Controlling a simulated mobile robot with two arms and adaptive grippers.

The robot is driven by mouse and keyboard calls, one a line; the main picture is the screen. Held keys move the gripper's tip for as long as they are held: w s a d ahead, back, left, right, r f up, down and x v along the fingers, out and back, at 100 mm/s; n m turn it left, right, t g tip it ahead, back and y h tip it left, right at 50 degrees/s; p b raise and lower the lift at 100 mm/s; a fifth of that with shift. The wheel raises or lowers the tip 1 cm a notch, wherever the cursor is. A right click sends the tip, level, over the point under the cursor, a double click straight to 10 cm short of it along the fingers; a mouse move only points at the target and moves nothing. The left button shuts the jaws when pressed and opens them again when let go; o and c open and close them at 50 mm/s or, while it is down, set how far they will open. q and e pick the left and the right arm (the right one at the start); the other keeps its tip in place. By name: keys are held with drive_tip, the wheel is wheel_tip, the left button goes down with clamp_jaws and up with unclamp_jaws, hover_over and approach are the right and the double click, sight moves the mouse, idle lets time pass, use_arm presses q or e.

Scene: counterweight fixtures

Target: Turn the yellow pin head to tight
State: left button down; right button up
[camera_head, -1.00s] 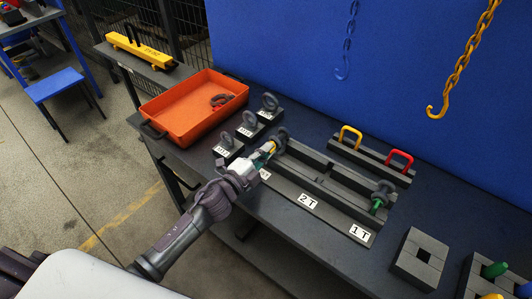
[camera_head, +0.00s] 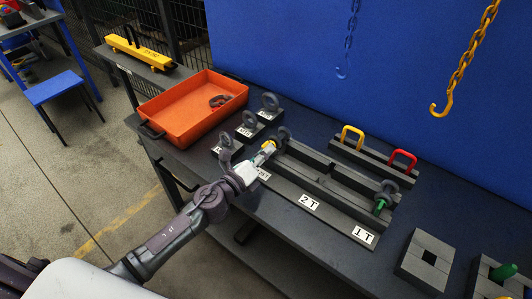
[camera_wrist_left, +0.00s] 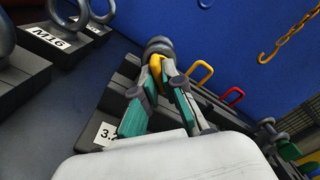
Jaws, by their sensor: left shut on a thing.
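The yellow pin head (camera_wrist_left: 154,63) sits at the far left end of the dark long fixture (camera_head: 330,196), beside a dark grey shackle ring (camera_wrist_left: 160,46). In the left wrist view my left gripper (camera_wrist_left: 163,68) has its two teal and grey fingers closed on the yellow pin head, one on each side. In the head view the left gripper (camera_head: 265,152) reaches in from the lower left and partly hides the pin head. How far the pin is turned cannot be told. The right gripper is not in view.
A green pin (camera_head: 379,207) with a dark shackle is at the fixture's 1 T end. Yellow (camera_head: 352,133) and red (camera_head: 403,157) shackles stand behind. Eyebolts on blocks (camera_head: 246,130) and an orange tray (camera_head: 196,105) lie left. A yellow chain hook (camera_head: 442,104) hangs at right.

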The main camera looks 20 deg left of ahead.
use_arm(q)
drive_tip(key=m, duration=0.5)
drive_tip(key=shift+a+m, duration=0.1)
drive_tip(key=shift+m, duration=0.2)
drive_tip(key=shift+f+m, duration=0.1)
drive_tip(key=shift+m, duration=2.1)
drive_tip(key=c, duration=1.3)
unclamp_jaws()
drive_tip(key=shift+o, duration=0.2)
drive_tip(key=v, duration=1.2)
